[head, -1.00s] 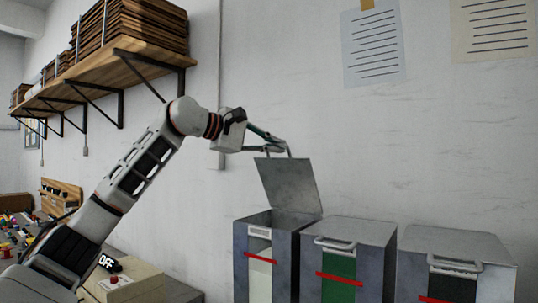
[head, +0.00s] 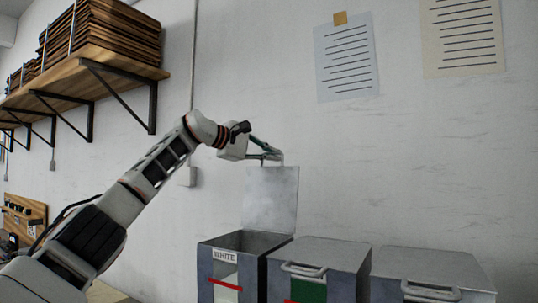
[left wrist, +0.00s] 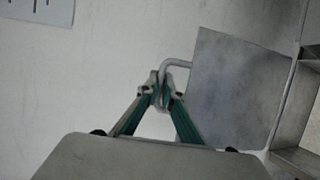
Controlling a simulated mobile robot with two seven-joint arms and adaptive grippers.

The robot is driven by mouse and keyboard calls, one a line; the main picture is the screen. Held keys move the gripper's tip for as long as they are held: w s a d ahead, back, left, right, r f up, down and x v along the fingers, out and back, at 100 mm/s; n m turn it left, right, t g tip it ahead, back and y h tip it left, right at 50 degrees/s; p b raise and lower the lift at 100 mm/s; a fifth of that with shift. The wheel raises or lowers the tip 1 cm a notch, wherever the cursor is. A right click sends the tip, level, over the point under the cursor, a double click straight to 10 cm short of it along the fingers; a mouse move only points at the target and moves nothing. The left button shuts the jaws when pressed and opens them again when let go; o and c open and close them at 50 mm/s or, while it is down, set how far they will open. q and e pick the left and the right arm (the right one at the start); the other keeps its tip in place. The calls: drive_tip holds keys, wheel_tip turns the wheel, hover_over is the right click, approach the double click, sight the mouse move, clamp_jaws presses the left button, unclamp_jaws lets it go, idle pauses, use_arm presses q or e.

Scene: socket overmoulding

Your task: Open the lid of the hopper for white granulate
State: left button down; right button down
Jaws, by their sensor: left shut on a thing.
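The hopper for white granulate (head: 213,276) stands at the lower middle of the head view, with a "WHITE" label on its front and a pale window. Its grey metal lid (head: 270,200) stands raised, about upright, at the hopper's back edge near the wall. My left gripper (head: 279,156) is shut on the lid's handle at the lid's top edge. In the left wrist view my left gripper (left wrist: 160,92) closes on the bent handle (left wrist: 178,64), and the lid (left wrist: 235,90) fills the right side. My right gripper is not in view.
Two more hoppers stand to the right, one with a green window (head: 309,291) and a shut lid, another (head: 435,270) also shut. A wooden shelf (head: 85,70) with stacked brown boards hangs at upper left. Paper sheets (head: 346,58) hang on the wall behind.

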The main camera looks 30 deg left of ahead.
use_arm(q)
drive_tip(key=shift+w, duration=0.25)
drive_tip(key=c, duration=2.2)
unclamp_jaws()
drive_tip(key=v, duration=1.2)
drive_tip(key=shift+s, duration=0.1)
